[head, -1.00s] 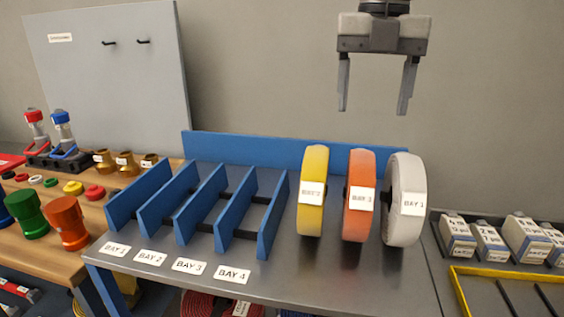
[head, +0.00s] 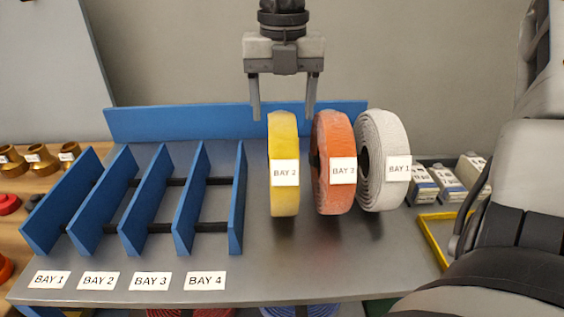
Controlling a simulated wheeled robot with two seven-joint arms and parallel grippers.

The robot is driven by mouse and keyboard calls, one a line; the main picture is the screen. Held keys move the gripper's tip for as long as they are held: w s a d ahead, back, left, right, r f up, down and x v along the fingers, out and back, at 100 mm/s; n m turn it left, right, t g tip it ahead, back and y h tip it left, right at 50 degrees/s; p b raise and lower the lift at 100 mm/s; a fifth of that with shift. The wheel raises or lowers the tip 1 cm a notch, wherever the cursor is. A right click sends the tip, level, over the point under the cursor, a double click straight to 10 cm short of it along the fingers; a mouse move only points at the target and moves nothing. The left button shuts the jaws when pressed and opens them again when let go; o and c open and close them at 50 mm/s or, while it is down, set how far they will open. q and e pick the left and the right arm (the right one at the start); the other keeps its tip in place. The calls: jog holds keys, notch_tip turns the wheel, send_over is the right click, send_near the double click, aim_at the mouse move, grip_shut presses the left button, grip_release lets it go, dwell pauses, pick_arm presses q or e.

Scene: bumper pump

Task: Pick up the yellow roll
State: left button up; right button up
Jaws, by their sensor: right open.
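The yellow roll (head: 284,200) stands upright on the grey table, left of the other two rolls, with a white "BAY 2" label on its front. My right gripper (head: 283,112) points down with its two fingers spread and empty. In the picture its fingertips lie on either side of the top of the yellow roll. The exact height and depth between fingers and roll are hard to tell. My left gripper is not in view.
An orange roll (head: 333,198) labelled "BAY 3" and a white roll (head: 379,190) labelled "BAY 1" stand close on the right. A blue rack (head: 237,215) with dividers stands left. The table (head: 320,265) is clear in front.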

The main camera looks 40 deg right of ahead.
aim_at(282, 118)
jog(key=f, duration=0.3)
jog(key=a+f+p, duration=0.1)
jog(key=shift+s+f, duration=0.2)
jog(key=shift+s, duration=0.15)
jog(key=shift+d+f, duration=0.1)
jog(key=shift+f, duration=0.3)
grip_shut()
jog(key=shift+w+r, duration=0.1)
jog(key=shift+r, duration=0.05)
